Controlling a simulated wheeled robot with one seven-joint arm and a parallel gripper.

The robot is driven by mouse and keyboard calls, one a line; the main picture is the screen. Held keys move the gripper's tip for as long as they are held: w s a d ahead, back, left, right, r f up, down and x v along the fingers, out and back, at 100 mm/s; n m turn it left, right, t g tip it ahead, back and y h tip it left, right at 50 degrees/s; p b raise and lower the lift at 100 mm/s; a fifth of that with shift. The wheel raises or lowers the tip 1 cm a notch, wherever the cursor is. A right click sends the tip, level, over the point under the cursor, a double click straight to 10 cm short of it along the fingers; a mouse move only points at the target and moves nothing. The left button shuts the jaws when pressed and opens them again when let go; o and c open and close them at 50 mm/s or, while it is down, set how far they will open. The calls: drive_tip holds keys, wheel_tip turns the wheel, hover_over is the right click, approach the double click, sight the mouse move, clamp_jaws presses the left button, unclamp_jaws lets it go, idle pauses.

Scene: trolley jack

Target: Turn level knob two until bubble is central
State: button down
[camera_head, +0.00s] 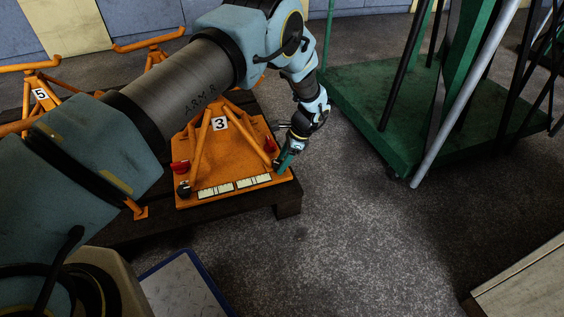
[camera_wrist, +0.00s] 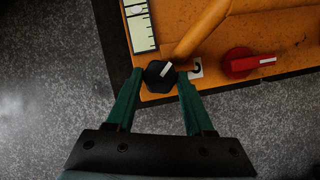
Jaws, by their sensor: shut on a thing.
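My gripper (camera_wrist: 160,80) has its two green fingers on either side of a black level knob (camera_wrist: 157,73) with a white pointer mark. A small pale label beside it, partly covered by a finger, may read 2. In the head view my gripper (camera_head: 286,161) is at the right front corner of the orange jack plate (camera_head: 240,152) marked 3, and hides this knob. A pale level strip (camera_wrist: 140,22) with dark lines shows in part in the wrist view. Two such strips (camera_head: 248,182) lie along the plate's front edge.
A red knob (camera_wrist: 240,62) with a white mark sits right of the held knob. Another black knob (camera_head: 184,189) is at the plate's left front corner. A green trolley (camera_head: 385,145) stands at the right. Grey floor (camera_head: 350,240) is clear in front.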

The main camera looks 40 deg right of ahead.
idle(0.4)
drive_tip(key=shift+c, duration=1.4)
unclamp_jaws()
drive_tip(key=p+v, duration=0.3)
drive_tip(key=v, duration=0.7)
drive_tip(key=shift+d+r, duration=0.15)
drive_tip(key=shift+r, duration=0.2)
drive_tip(key=shift+s, duration=0.1)
